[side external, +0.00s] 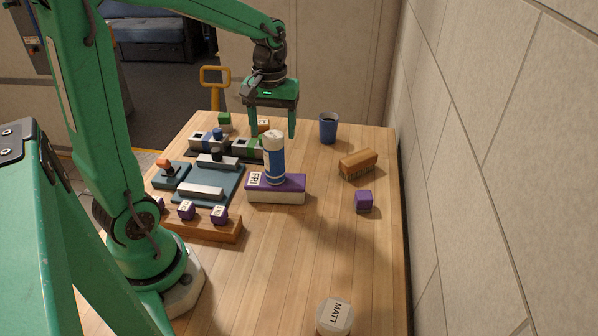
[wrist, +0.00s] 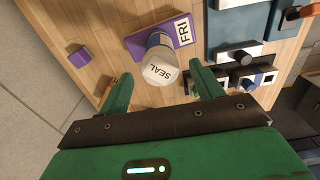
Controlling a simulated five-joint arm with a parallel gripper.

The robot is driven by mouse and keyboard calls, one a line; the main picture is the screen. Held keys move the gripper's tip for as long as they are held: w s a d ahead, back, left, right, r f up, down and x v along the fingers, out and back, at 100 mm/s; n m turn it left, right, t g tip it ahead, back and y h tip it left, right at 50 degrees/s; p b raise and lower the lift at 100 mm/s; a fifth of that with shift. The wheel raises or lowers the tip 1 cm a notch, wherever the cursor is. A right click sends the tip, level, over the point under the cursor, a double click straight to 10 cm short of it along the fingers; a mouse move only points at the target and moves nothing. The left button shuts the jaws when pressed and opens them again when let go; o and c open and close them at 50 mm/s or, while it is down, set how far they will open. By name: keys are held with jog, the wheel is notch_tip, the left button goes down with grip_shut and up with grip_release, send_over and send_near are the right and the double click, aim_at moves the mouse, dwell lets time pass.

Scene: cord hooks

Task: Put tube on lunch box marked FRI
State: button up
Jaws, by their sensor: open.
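The tube (side external: 275,165) is blue with a white cap and stands upright on top of the lunch box (side external: 290,188) marked FRI, which has a purple lid and a pale lower part. In the wrist view the tube's cap (wrist: 160,70) reads SEAL, and the box (wrist: 151,38) shows its FRI label beside it. My gripper (side external: 272,134) is open, with its fingers apart on either side of the cap's line of sight. In the wrist view the cap shows between the fingertips (wrist: 160,76), with gaps on both sides. The tube's foot is partly hidden in the wrist view.
A blue cup (side external: 328,128), a brown brush (side external: 358,164) and a purple cube (side external: 364,201) stand to the right. A wooden rack (side external: 205,227) with purple blocks and several fixtures lie left. A white lid marked MATT (side external: 335,315) is in front. The front-middle table is clear.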

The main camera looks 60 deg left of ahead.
jog(key=shift+r, duration=2.6)
jog(key=shift+s+d, duration=0.1)
jog(key=shift+s+d+r, duration=0.15)
jog(key=shift+d, duration=0.05)
jog(key=s+d+m+t, duration=0.5)
jog(key=s+d+m, duration=0.3)
jog(key=s+m, duration=0.1)
jog(key=shift+s+d+r+t, duration=0.3)
jog(key=shift+s, duration=0.4)
